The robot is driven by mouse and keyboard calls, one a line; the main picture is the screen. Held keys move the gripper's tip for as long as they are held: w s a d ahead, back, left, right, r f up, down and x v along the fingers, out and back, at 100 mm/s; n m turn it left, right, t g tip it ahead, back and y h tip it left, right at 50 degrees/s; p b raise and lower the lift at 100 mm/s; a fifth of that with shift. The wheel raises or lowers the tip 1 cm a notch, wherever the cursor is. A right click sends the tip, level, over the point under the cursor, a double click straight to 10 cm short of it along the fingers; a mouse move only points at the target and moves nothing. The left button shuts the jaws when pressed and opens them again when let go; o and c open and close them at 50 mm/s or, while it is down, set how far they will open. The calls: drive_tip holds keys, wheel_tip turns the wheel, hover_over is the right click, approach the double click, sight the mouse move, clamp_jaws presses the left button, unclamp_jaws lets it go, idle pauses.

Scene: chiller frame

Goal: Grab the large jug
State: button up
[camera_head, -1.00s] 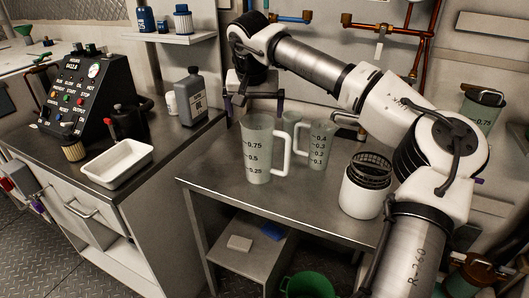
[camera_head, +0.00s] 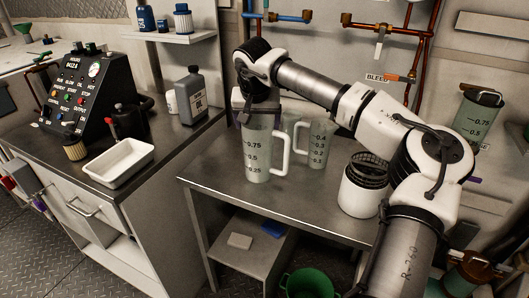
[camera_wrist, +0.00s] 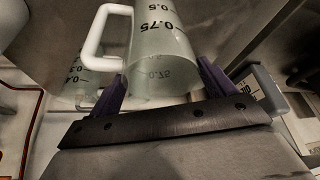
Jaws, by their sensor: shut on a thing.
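The large jug (camera_head: 257,155) is a translucent pale-green measuring jug with a white handle and black marks up to 0.75. It stands upright on the metal table, and it also shows in the wrist view (camera_wrist: 160,45). My gripper (camera_head: 259,118) is above it, pointing down, with its fingers at the jug's rim. In the wrist view the purple fingers of my gripper (camera_wrist: 165,85) lie on both sides of the jug's upper part, shut on it. The handle points right in the head view.
A smaller jug (camera_head: 317,144) stands close to the right of the large jug's handle. A white container with a black basket (camera_head: 362,190) is further right on the metal table (camera_head: 225,185). A grey bottle (camera_head: 191,97) and white tray (camera_head: 118,163) are on the left counter.

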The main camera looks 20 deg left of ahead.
drive_tip(key=shift+c, duration=0.7)
drive_tip(key=shift+r, duration=0.1)
